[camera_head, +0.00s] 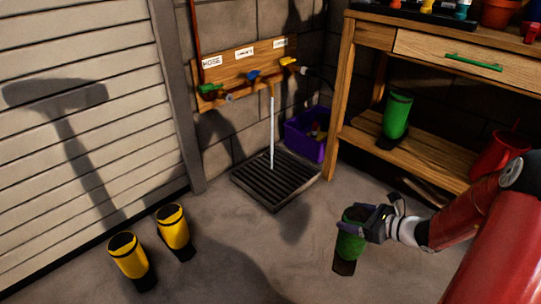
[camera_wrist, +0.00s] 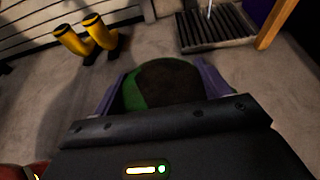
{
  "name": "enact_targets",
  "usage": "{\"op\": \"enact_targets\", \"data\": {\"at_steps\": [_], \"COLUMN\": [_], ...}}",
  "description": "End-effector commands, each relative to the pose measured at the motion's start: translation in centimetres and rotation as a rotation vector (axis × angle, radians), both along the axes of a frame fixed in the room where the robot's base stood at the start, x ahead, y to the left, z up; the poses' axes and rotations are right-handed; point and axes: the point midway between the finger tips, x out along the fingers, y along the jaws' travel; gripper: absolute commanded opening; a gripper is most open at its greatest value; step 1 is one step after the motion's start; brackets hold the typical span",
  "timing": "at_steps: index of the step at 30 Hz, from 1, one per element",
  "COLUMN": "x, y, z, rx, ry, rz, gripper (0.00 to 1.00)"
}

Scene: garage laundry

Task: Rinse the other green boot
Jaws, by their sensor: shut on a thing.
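My gripper (camera_head: 376,225) is shut on a green boot (camera_head: 349,246), upright at the right front of the drain. In the wrist view the boot's round dark top (camera_wrist: 165,85) sits between the two purple fingers. I cannot tell whether its dark foot touches the floor. The other green boot (camera_head: 396,116) stands upright on the bench's lower shelf. A stream of water (camera_head: 271,130) falls from the middle tap, with the blue handle (camera_head: 253,76), onto the drain grate (camera_head: 268,193). The grate also shows in the wrist view (camera_wrist: 222,28).
Two yellow boots (camera_head: 126,254) (camera_head: 173,229) stand on the floor at the left. A purple crate (camera_head: 306,138) stands behind the grate, beside the wooden bench leg (camera_head: 338,105). A red watering can (camera_head: 497,153) is at the right. The floor between my gripper and the grate is clear.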

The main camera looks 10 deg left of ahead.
Motion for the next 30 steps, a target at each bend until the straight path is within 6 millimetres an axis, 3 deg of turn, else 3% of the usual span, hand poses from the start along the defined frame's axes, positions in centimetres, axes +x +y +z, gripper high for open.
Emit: {"op": "enact_targets", "data": {"at_steps": [18, 30], "x": [0.0, 0.1], "y": [1.2, 0.7], "z": [0.1, 0.2], "rx": [0.001, 0.000], "ry": [-0.004, -0.003], "rz": [0.001, 0.000], "gripper": [0.12, 0.12]}}
